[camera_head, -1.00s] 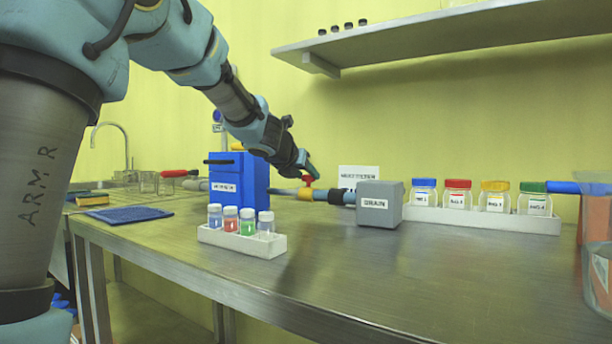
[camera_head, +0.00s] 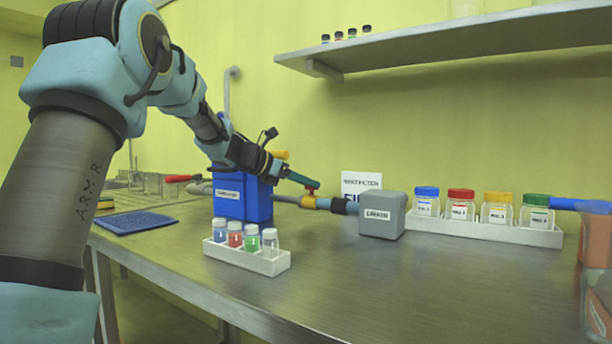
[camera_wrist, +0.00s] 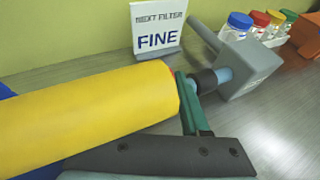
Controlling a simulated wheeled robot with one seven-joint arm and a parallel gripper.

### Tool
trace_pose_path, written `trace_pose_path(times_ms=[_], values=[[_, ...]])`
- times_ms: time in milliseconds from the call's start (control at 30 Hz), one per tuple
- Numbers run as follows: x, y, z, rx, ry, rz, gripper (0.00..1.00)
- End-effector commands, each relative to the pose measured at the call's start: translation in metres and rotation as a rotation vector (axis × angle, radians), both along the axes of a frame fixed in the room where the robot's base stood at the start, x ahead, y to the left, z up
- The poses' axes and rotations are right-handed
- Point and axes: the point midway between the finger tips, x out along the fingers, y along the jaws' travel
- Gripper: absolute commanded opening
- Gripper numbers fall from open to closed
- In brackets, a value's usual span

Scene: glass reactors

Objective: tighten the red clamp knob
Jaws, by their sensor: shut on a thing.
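My gripper (camera_head: 303,181) is at the pipe between the blue box (camera_head: 240,195) and the grey DRAIN box (camera_head: 382,215). Its green fingers reach over the yellow fitting (camera_head: 309,202), and they also show in the wrist view (camera_wrist: 190,105). The fingers are shut at the place of the red clamp knob. The knob itself is hidden by them in both views. A large yellow cylinder (camera_wrist: 85,115) fills the left of the wrist view, with a thin red-orange edge at its right end.
A white rack (camera_head: 268,262) with several small vials stands in front of the blue box. A sign reading FINE (camera_wrist: 157,35) stands behind the pipe. Jars with coloured lids stand in a white tray (camera_head: 545,237) at the right. The front middle of the bench (camera_head: 400,285) is clear.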

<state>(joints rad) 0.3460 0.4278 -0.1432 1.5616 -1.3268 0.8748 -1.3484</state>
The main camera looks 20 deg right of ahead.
Motion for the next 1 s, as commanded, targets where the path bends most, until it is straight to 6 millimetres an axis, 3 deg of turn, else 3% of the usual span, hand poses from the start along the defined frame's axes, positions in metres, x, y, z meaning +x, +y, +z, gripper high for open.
trace_pose_path(times_ms=[600,633,867,1000], values=[[0.0009,-0.0008,0.0015,-0.003,-0.002,-0.04,0.0],[0.0009,-0.0009,0.0014,-0.003,-0.002,-0.04,0.49],[0.0008,-0.0005,0.0007,-0.002,-0.001,-0.039,0.75],[0.0008,-0.0004,0.0004,-0.001,-0.001,-0.039,0.76]])
